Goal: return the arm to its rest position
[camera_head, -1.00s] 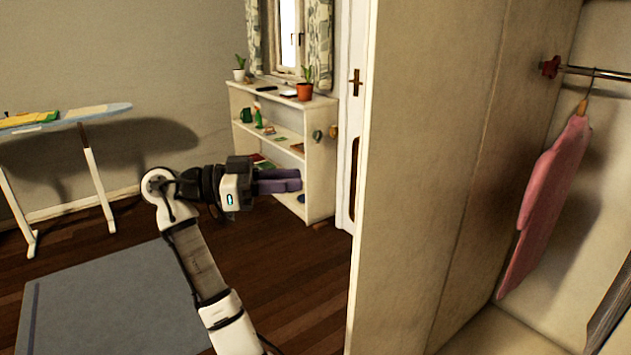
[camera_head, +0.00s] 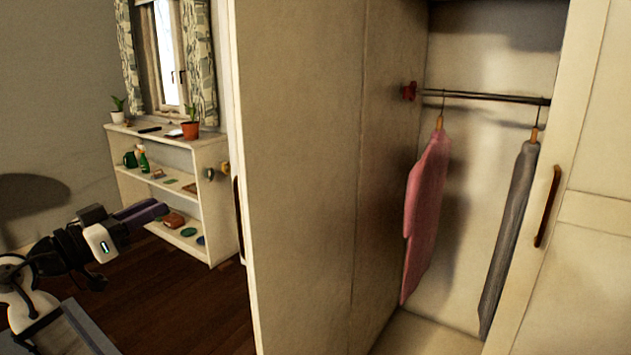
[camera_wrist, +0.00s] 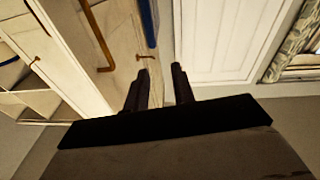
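My gripper (camera_head: 148,211) is at the left of the head view, in front of the white shelf unit, with the arm low at the left edge. Its dark fingers point right, away from the arm. In the wrist view my gripper (camera_wrist: 158,78) shows two fingers with a gap between them and nothing held. Much of the arm is outside the head view.
An open wardrobe (camera_head: 300,180) fills the middle and right. A pink garment (camera_head: 425,215) and a grey garment (camera_head: 508,235) hang from its rail (camera_head: 485,97). The shelf unit (camera_head: 218,225) holds plants and small items. Bare floor (camera_head: 190,300) shows below it.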

